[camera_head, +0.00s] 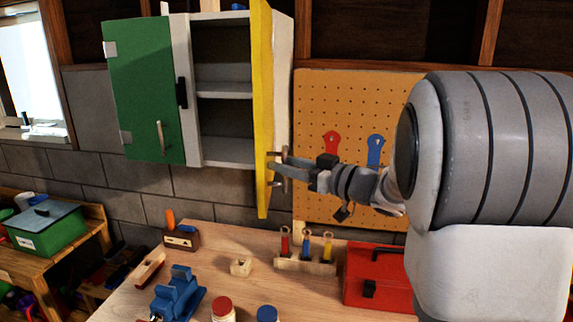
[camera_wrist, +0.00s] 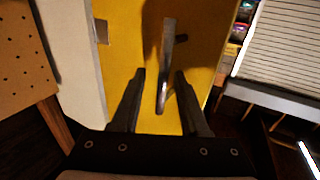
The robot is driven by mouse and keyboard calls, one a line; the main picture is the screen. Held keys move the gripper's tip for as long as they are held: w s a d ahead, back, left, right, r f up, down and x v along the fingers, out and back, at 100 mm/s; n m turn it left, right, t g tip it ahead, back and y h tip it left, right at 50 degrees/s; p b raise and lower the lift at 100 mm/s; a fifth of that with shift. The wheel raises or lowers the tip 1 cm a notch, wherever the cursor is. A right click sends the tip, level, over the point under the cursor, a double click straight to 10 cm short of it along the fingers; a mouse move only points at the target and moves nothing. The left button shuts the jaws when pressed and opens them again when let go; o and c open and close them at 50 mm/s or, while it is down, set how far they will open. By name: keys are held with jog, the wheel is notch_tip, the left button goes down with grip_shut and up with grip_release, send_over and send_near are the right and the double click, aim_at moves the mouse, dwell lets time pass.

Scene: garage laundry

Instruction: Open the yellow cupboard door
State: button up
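The yellow cupboard door (camera_head: 262,110) stands swung out from the wall cupboard and shows nearly edge-on in the head view. The cupboard's shelves (camera_head: 222,90) are visible and look empty. In the wrist view the yellow door (camera_wrist: 120,45) fills the middle, with its metal bar handle (camera_wrist: 167,50) reaching down between my fingers. My gripper (camera_head: 279,170) is at the lower part of the door, on its right side. In the wrist view my gripper (camera_wrist: 160,75) is open, with a gap on each side of the handle.
The green door (camera_head: 145,90) on the left is shut. A pegboard (camera_head: 315,105) with red and blue tools is behind my arm. Below, the workbench (camera_head: 220,260) holds a blue vise (camera_head: 178,294), a screwdriver rack (camera_head: 305,265) and a red toolbox (camera_head: 378,278).

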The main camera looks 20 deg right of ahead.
jog(key=b+v, duration=0.3)
jog(key=v, duration=1.4)
jog(key=shift+s, duration=0.25)
jog(key=shift+w+d, duration=0.1)
jog(key=w+d+r+m+t+h, duration=0.25)
jog(key=w+r+t+h, duration=0.2)
jog(key=h, duration=0.25)
jog(key=s+a+f+m+g+h, duration=0.2)
jog(key=s+a+f+g, duration=0.4)
jog(key=s+a+f, duration=0.2)
jog(key=s+a+f+m+g+h, duration=0.2)
jog(key=s+a+f+m+g, duration=0.1)
jog(key=s+a+f+g, duration=0.4)
jog(key=s+a+f, duration=0.1)
jog(key=s+f, duration=0.2)
jog(key=s, duration=0.3)
